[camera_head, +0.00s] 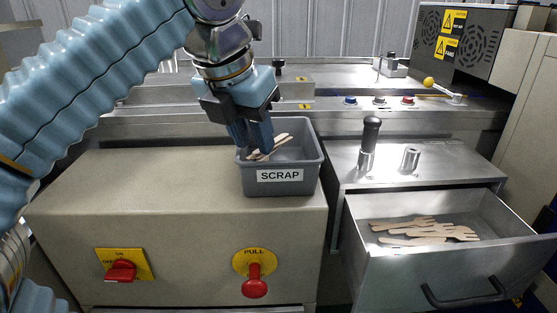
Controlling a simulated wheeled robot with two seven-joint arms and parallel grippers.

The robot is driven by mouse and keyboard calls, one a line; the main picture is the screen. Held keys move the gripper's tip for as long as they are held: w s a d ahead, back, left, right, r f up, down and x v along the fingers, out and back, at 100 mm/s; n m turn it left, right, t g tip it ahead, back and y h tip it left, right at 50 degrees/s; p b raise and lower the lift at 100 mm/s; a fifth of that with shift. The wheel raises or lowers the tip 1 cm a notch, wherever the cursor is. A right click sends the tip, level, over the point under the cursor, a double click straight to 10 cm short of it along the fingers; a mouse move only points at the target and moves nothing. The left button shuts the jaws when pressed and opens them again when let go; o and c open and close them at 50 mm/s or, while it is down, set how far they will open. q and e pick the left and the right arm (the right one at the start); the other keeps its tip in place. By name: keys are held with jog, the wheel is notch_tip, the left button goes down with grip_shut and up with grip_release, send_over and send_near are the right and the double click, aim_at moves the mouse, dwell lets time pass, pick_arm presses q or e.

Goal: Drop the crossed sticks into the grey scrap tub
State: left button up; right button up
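The grey scrap tub (281,189), with a white SCRAP label, stands at the right end of the beige cabinet top. My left gripper (257,148) points down into the tub's left part, its blue fingers close together. Pale wooden sticks (283,139) show inside the tub right at the fingertips, some crossing. I cannot tell whether the fingers hold them or they only lie in the tub. More pale wooden sticks, some fork-ended, lie crossed in a pile (428,232) in the open metal drawer (395,272). My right gripper is not in view.
The beige cabinet top (140,185) left of the tub is bare. A black-handled tool (369,145) and a small metal cylinder (411,159) stand on the steel surface above the drawer. A red pull knob (255,287) and a red switch (121,270) are on the cabinet front.

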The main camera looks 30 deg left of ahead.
pick_arm(q)
jog(key=o, duration=0.3)
jog(key=shift+o, duration=0.2)
jog(key=p+v, duration=0.2)
jog(key=v, duration=0.5)
jog(key=shift+r, duration=0.2)
jog(key=shift+s, duration=0.1)
